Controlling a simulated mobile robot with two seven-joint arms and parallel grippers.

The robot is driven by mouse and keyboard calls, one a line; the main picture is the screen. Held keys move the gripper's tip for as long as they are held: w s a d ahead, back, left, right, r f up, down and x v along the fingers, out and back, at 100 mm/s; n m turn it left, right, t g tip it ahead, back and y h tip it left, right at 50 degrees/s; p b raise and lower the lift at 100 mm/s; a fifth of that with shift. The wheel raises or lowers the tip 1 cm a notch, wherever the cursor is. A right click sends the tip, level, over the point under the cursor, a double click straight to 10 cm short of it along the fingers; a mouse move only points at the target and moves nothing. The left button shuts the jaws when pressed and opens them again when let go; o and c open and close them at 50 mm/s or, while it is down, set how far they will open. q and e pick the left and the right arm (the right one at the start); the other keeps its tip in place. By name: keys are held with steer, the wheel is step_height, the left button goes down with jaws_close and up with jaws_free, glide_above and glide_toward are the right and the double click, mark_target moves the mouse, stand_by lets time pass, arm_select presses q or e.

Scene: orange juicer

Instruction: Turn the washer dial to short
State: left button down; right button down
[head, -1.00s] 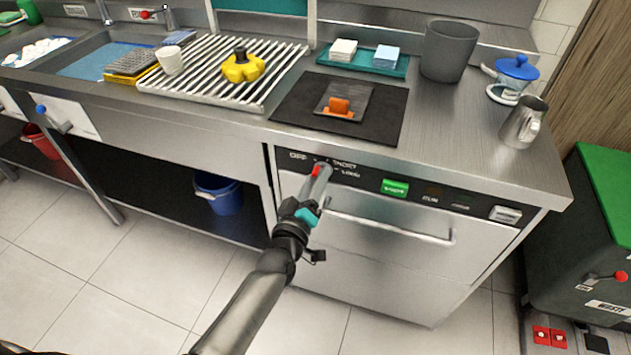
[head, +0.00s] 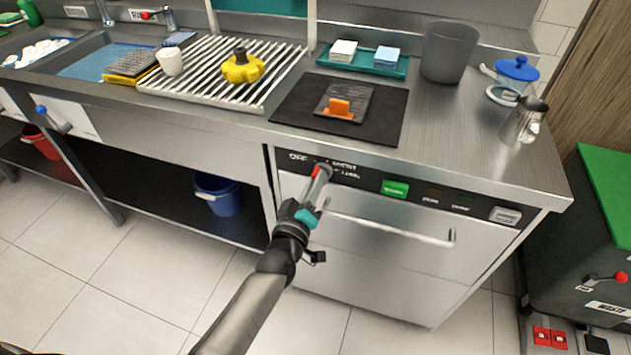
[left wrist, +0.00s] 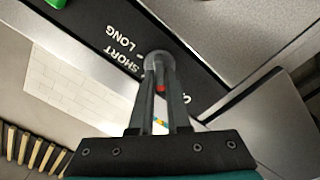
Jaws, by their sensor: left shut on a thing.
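The washer dial (left wrist: 157,58) is a small grey round knob on the black control strip, seen in the left wrist view between my fingertips. A red mark shows between the fingers there. The labels SHORT (left wrist: 122,61) and LONG (left wrist: 119,37) are beside the dial, upside down in that view; OFF is mostly hidden by a finger. My left gripper (head: 322,172) is shut on the dial at the washer's upper left; its fingers hide most of the dial in the head view. Exactly where the dial points cannot be told. My right gripper is not in view.
The washer's bar handle (head: 390,222) runs just below and right of my gripper. A green button (head: 395,189) is farther right on the strip. The steel counter above holds a black mat (head: 290,108), a yellow juicer part (head: 242,68) and a metal jug (head: 522,122).

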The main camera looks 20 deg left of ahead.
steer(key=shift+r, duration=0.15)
arm_select(q)
steer(key=shift+d+m+p, duration=0.15)
steer(key=shift+m+p, duration=1.15)
steer(key=shift+m, duration=1.6)
steer(key=shift+d+m+p, duration=0.1)
steer(key=shift+m+p, duration=1.15)
steer(key=shift+m, duration=1.65)
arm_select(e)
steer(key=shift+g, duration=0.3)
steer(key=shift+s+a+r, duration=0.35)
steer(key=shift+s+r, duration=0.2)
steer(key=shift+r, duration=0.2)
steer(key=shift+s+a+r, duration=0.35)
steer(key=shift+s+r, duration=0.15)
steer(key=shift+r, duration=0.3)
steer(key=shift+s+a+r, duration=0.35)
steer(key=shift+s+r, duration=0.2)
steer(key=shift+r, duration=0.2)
arm_select(q)
steer(key=c, duration=0.9)
jaws_free()
